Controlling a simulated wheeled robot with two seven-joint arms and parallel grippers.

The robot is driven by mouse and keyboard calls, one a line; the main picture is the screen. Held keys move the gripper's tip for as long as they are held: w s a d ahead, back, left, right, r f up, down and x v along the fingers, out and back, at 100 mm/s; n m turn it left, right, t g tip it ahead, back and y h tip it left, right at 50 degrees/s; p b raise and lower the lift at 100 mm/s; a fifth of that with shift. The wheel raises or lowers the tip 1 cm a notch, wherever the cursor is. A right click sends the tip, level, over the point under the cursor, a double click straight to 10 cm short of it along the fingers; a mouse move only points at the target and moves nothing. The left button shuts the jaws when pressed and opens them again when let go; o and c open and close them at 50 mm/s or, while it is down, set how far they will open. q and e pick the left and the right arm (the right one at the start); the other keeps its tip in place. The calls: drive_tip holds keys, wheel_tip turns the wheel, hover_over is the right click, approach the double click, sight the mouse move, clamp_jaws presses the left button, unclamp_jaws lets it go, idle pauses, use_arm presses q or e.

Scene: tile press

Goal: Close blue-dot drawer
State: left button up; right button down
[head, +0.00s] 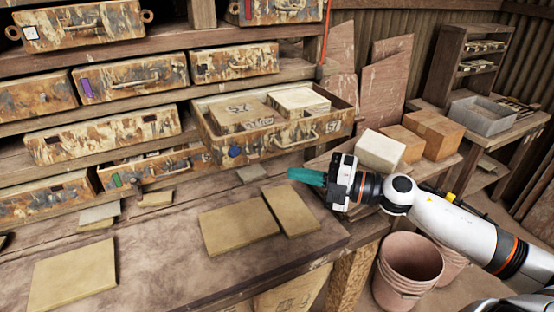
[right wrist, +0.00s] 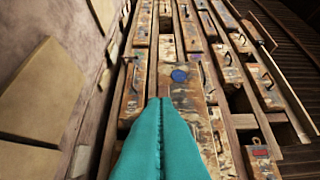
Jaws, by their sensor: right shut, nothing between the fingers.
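The blue-dot drawer (head: 275,143) is pulled out of the rack in the head view, with boxes lying inside it. Its front is mottled brown and cream, with a blue dot (head: 235,152) at the left and a metal handle (head: 297,137). My right gripper (head: 292,174) has teal fingers, shut and empty, just below and in front of the drawer's right part, apart from it as far as I can tell. In the right wrist view the shut fingers (right wrist: 160,115) point toward the drawer front (right wrist: 184,95) and its blue dot (right wrist: 180,76). My left gripper is not in view.
A green-dot drawer (head: 150,170) below left is partly open. Tan tiles (head: 238,228) lie on the bench (head: 165,235) below. Boxes (head: 435,132) stand on a low table at right, and a pink bucket (head: 408,268) stands beneath my right arm.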

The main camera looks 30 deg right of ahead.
sight(260, 159)
drive_tip(key=w, duration=0.1)
drive_tip(key=w+a+p, duration=0.1)
drive_tip(key=w, duration=0.1)
drive_tip(key=w+a, duration=0.1)
drive_tip(key=w, duration=0.1)
drive_tip(key=shift+w+r, duration=0.15)
drive_tip(key=shift+r, duration=0.05)
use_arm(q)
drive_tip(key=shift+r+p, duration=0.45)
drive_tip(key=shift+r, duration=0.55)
use_arm(e)
drive_tip(key=shift+w+d+f, duration=0.15)
drive_tip(key=shift+w, duration=0.55)
drive_tip(key=shift+w, duration=0.1)
